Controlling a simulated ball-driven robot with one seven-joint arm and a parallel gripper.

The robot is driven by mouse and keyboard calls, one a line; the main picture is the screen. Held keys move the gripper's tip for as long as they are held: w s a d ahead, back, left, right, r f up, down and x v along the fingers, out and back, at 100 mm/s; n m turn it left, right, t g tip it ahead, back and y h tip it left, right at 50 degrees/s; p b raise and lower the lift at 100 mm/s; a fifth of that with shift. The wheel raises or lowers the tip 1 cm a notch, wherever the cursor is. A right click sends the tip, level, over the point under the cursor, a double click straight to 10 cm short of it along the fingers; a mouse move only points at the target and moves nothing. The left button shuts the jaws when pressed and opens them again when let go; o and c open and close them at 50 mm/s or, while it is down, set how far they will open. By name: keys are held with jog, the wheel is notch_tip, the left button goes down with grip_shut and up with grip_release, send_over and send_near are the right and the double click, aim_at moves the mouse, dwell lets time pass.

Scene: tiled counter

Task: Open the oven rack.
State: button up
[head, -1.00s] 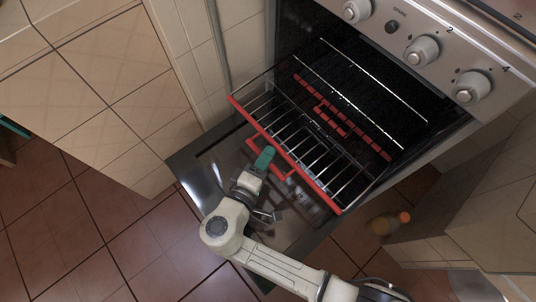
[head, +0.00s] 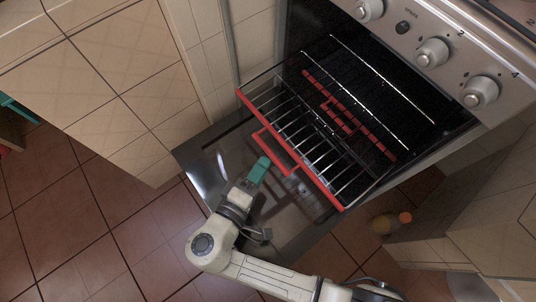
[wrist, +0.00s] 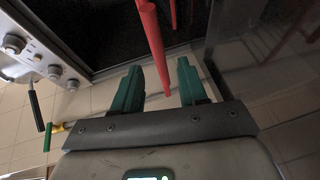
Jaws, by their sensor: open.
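The oven rack (head: 318,152) is a wire grid with a red front bar and a red loop handle (head: 262,143). It sticks out of the oven, above the lowered glass door. My gripper (head: 262,162), with green fingers, is just in front of the handle, on its lower left side. In the wrist view my gripper (wrist: 159,68) is open, with a finger on each side. The red handle bar (wrist: 155,45) shows ahead and between the fingers there; nothing is clamped. I cannot tell whether a finger touches it.
The open oven door (head: 205,170) lies flat below the rack. Tiled cabinets (head: 110,80) stand to the left. A bottle with an orange cap (head: 385,223) is on the floor to the right. Stove knobs (head: 432,52) are above the oven. The tiled floor at lower left is clear.

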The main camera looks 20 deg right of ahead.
jog(key=shift+v, duration=2.35)
